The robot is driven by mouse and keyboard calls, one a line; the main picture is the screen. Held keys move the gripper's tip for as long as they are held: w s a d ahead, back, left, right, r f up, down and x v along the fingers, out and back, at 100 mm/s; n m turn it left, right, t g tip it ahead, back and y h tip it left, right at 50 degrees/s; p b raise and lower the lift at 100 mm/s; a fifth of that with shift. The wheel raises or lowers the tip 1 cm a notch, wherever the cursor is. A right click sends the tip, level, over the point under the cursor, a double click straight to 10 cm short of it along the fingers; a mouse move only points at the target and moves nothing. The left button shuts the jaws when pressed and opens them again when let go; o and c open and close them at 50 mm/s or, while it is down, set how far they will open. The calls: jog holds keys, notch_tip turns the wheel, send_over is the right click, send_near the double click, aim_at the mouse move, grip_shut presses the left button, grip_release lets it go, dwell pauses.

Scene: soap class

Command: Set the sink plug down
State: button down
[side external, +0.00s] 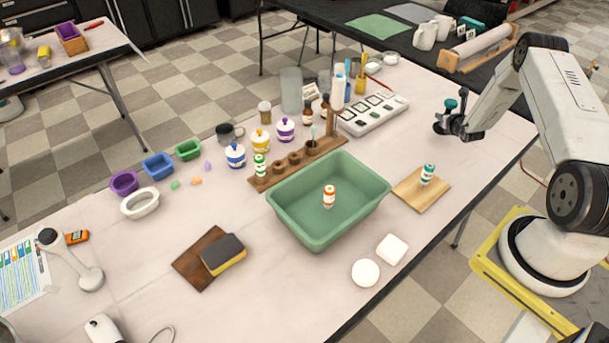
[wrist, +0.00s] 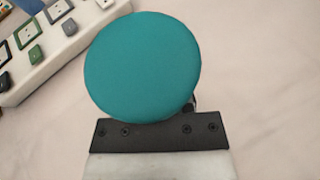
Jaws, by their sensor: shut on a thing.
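The sink plug shows as a round teal disc (wrist: 143,66) that fills the upper middle of the wrist view. In the side view the plug is a small teal piece (side external: 450,104) at the end of my arm. My gripper (side external: 447,121) is shut on the plug and holds it above the right back part of the table. The plug hides the fingertips in the wrist view. The green basin (side external: 284,222) stands on the table to the left of my gripper, with an orange-capped bottle (side external: 329,197) inside.
A wooden board (side external: 408,197) with a teal-capped bottle (side external: 427,174) lies right of the basin. A white panel with dark squares (side external: 373,116) lies left of my gripper. It also shows in the wrist view (wrist: 42,52). Bare tabletop lies between the panel and the board.

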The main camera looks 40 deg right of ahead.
jog(key=shift+w+d, duration=0.1)
jog(key=shift+w+d+f, duration=0.1)
jog(key=shift+f, duration=1.55)
jog(key=shift+f, duration=0.15)
jog(key=shift+c, duration=2.4)
grip_release()
jog(key=shift+s+a+r, duration=0.3)
jog(key=shift+s+a, duration=0.05)
jog(key=shift+s, duration=0.1)
jog(key=shift+v, duration=5.5)
